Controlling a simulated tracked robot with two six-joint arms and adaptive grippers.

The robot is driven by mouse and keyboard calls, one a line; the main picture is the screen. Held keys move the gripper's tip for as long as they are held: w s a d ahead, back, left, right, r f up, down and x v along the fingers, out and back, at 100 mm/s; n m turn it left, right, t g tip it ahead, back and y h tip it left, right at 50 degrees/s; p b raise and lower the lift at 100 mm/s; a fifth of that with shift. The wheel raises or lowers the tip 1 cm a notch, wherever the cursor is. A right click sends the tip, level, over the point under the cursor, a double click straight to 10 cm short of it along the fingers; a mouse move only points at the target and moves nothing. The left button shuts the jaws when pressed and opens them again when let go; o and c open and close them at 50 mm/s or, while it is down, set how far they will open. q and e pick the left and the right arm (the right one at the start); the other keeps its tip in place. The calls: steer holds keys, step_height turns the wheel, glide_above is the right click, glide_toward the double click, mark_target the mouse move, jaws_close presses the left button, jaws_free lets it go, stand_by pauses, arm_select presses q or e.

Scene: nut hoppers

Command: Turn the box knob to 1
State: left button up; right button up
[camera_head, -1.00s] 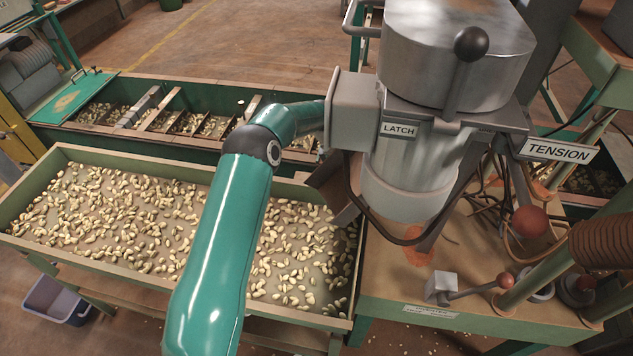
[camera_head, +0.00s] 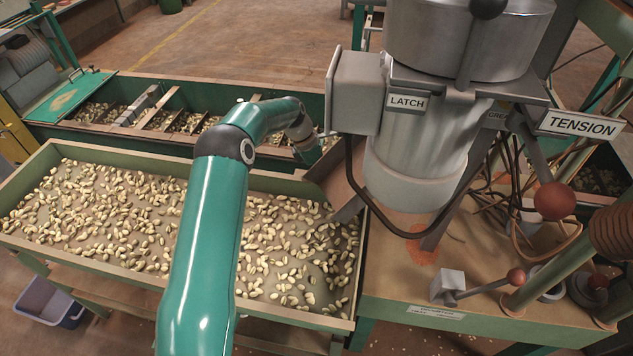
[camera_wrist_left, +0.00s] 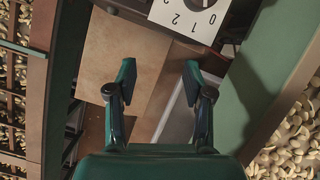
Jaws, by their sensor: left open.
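In the head view the grey box (camera_head: 357,92) is fixed to the left side of the metal drum, beside the LATCH label. No knob shows on the box faces seen there. In the left wrist view a white dial plate (camera_wrist_left: 181,17) with 0, 1 and 2 shows at the top, upside down. The dark knob (camera_wrist_left: 203,2) on it is cut by the top edge, so its setting cannot be told. My left gripper (camera_wrist_left: 158,72) is open and empty, with the plate beyond its fingertips. In the head view my left wrist is just left of the box; the fingers are not clear.
A tray of nuts (camera_head: 20,216) lies below my left arm, with a green hopper trough (camera_head: 165,145) behind it. The metal drum (camera_head: 430,140), a chute and hanging cables crowd the right. The TENSION lever (camera_head: 554,201) and a small crank (camera_head: 482,285) stand farther right.

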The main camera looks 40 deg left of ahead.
arm_select(q)
steer(key=shift+n+t+h, duration=0.5)
steer(key=shift+n+h, duration=0.2)
steer(key=shift+h, duration=0.2)
steer(key=a+f+b, duration=0.1)
steer(key=f, duration=0.1)
steer(key=a+f+b, duration=0.1)
steer(key=f, duration=0.1)
steer(key=w+a+f+b, duration=0.1)
steer(key=f, duration=0.1)
steer(key=shift+a, duration=0.2)
steer(key=shift+w+a+t+h+b, duration=0.15)
steer(key=shift+a+t+h+b, duration=0.15)
steer(key=shift+h+b, duration=0.25)
steer(key=shift+w+r+h, duration=0.1)
steer(key=shift+h, duration=0.15)
steer(key=shift+r, duration=0.1)
